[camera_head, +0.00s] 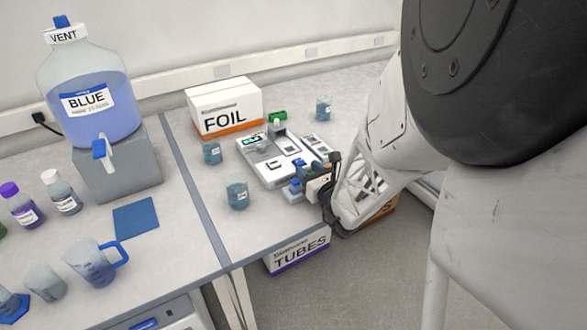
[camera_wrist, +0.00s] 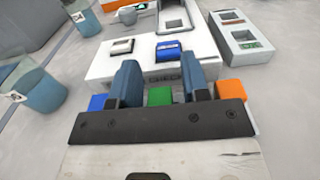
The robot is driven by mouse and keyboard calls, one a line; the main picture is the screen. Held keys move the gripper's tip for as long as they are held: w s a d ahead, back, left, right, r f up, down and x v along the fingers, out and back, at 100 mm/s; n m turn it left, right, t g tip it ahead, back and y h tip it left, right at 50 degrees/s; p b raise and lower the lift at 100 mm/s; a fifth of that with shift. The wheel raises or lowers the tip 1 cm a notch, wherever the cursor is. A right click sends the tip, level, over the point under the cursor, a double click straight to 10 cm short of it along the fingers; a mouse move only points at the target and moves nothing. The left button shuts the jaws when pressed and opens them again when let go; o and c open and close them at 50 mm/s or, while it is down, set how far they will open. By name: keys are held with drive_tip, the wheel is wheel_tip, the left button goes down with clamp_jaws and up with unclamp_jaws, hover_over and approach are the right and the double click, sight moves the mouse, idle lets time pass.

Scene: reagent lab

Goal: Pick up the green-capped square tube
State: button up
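In the wrist view the green cap (camera_wrist: 160,96) of the square tube lies between the two blue fingers of my gripper (camera_wrist: 163,74). Narrow gaps show on both sides of the cap, so the gripper is open and not clamped on it. The tube's body is hidden behind the dark gripper bar. In the head view my gripper (camera_head: 318,184) is at the front edge of the bench by the white device, and the green cap cannot be made out there.
A blue block (camera_wrist: 97,102) and an orange block (camera_wrist: 231,88) sit just outside the fingers. The white device (camera_wrist: 110,66) stands directly beyond. A beaker (camera_head: 237,195) stands left of my gripper, and a FOIL box (camera_head: 222,106) stands behind.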

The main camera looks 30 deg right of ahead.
clamp_jaws()
drive_tip(key=shift+r, duration=0.1)
wheel_tip(320, 180, up, 10)
idle(0.7)
idle(0.6)
